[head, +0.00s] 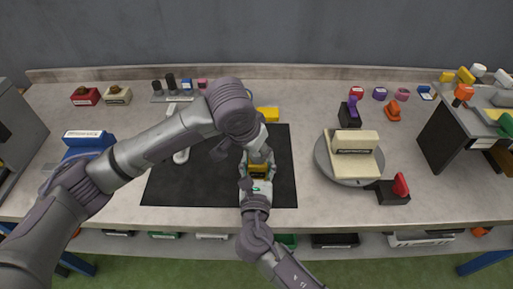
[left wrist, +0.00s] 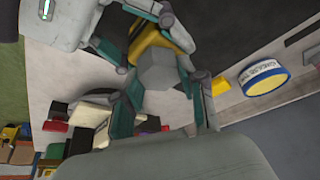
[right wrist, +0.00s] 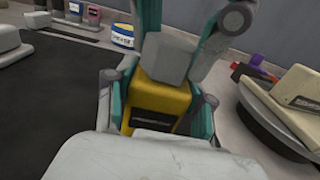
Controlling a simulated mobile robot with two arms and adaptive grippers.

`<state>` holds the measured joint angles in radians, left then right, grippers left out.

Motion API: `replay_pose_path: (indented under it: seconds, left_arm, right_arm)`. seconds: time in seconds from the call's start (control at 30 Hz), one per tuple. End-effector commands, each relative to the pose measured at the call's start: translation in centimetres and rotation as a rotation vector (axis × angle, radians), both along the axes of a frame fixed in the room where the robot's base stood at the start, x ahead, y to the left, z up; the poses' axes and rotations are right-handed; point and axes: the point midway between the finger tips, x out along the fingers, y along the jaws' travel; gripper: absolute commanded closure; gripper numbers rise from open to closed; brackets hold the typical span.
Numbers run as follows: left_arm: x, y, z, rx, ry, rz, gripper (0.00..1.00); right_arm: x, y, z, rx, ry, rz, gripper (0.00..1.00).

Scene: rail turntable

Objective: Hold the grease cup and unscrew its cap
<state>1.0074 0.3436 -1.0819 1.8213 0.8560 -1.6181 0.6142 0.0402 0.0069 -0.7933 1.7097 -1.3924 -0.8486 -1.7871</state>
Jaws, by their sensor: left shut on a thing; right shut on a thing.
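The grease cup is a yellow body (right wrist: 160,100) with a dark label and a grey faceted cap (right wrist: 166,58) on top. My right gripper (head: 257,178) is shut on the yellow body, with a finger on either side of it in the right wrist view. My left gripper (left wrist: 162,82) is shut around the grey cap (left wrist: 160,70) from above. In the left wrist view the yellow body (left wrist: 150,38) lies beyond the cap. In the head view the cup (head: 259,171) is over the dark mat, with its cap largely hidden by my left gripper. I see no gap between cap and body.
The dark mat (head: 190,185) lies under the grippers. A round turntable (head: 326,167) with a cream block (head: 354,142) stands to the right. A yellow block (head: 267,113) and a blue-and-yellow tin (right wrist: 122,36) are behind. A grey machine (head: 446,135) stands far right.

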Motion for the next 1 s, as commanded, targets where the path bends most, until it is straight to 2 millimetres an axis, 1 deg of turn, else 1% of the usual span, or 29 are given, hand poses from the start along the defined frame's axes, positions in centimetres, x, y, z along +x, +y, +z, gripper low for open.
replay_pose_path:
  seconds: [0.07,0.37,0.47,0.6,0.7,0.8,1.0]
  left_arm:
    - [-0.02,-0.06,0.01,-0.002,0.000,0.030,1.00]
    - [-0.05,-0.09,-0.02,-0.001,0.001,0.048,1.00]
    - [-0.11,-0.23,-0.02,-0.003,0.001,0.151,1.00]
    - [-0.17,-0.41,-0.05,-0.003,0.003,0.378,1.00]
    - [-0.11,-0.40,-0.02,-0.004,0.002,0.504,1.00]
    - [-0.08,-0.28,-0.03,-0.002,0.000,0.556,1.00]
    - [-0.08,-0.24,-0.04,-0.001,0.000,0.557,1.00]
  right_arm:
    - [-0.02,0.01,-0.04,-0.001,0.001,0.000,1.00]
    - [-0.02,0.01,-0.05,-0.001,0.001,0.000,1.00]
    - [-0.02,0.01,-0.05,-0.001,0.001,0.000,1.00]
    - [-0.03,0.02,-0.05,-0.001,0.001,0.000,1.00]
    - [-0.03,0.02,-0.04,-0.001,0.001,0.000,1.00]
    - [-0.03,0.02,-0.04,-0.001,0.001,0.000,1.00]
    - [-0.03,0.02,-0.04,-0.001,0.001,0.000,1.00]
